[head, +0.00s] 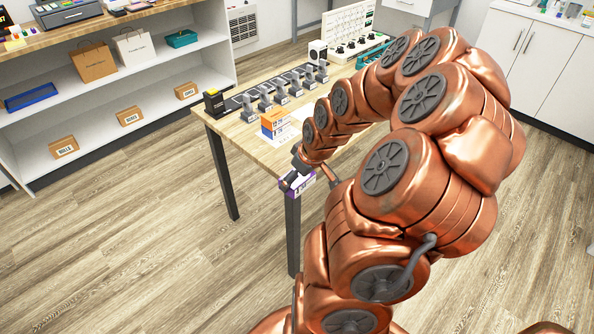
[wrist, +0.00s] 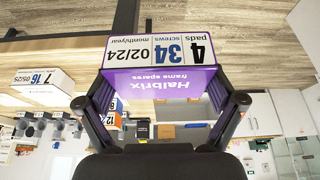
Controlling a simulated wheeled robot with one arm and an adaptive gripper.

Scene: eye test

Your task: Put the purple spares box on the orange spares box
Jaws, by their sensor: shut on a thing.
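My gripper (head: 297,178) is shut on the purple spares box (head: 291,189). It holds the box out beyond the table's near corner. In the wrist view the purple box (wrist: 165,82) fills the space between the fingers (wrist: 165,103), with its white label panel showing. The orange spares box (head: 268,128) stands on the table, beyond and left of my gripper in the head view, apart from the purple box. Part of an orange and white carton shows behind a finger in the wrist view; I cannot tell whether it is the same box.
The wooden table (head: 243,142) carries a row of grey devices (head: 266,98) behind the orange box, and a black and yellow item (head: 214,104) at its left corner. Shelves (head: 150,92) with bags and cartons stand at the left. The floor (head: 150,240) at front left is clear.

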